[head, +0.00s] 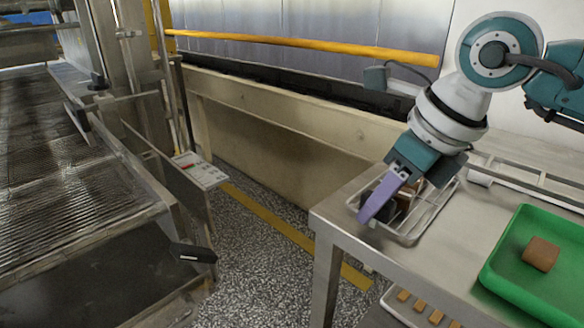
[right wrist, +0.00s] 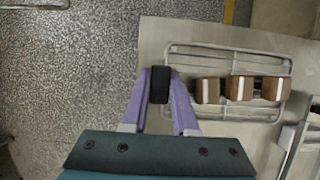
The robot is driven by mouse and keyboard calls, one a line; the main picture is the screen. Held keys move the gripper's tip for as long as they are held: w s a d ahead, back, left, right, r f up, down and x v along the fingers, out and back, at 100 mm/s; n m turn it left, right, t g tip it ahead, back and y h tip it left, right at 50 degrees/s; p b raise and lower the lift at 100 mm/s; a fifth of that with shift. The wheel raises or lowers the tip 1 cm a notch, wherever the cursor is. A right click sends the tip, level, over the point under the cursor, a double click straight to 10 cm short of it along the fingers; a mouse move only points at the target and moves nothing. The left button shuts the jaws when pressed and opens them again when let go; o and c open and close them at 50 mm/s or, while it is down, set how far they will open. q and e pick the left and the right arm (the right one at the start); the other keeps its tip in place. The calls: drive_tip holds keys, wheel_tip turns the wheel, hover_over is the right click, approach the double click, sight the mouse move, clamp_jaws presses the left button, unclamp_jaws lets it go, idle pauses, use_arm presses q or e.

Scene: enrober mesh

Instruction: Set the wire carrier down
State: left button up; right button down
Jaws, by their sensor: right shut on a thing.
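The wire carrier (head: 408,237) is a pale wire frame with a black grip (right wrist: 160,85) at one end. It lies level at the near left corner of the steel table (head: 350,228); I cannot tell whether it touches the top. Three brown pieces with white stripes (right wrist: 240,88) sit in a row in it. My right gripper (head: 368,212), with purple fingers, is shut on the black grip, and its fingers partly hide the carrier in the head view. My left gripper is not in view.
A green tray (head: 497,268) with one brown block (head: 541,254) stands on the table to the right. Several small tan pieces lie on a lower tray (head: 395,312). A mesh conveyor (head: 50,170) is at left. Bare table lies between carrier and green tray.

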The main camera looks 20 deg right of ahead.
drive_tip(key=shift+f, duration=0.15)
drive_tip(key=c, duration=0.7)
unclamp_jaws()
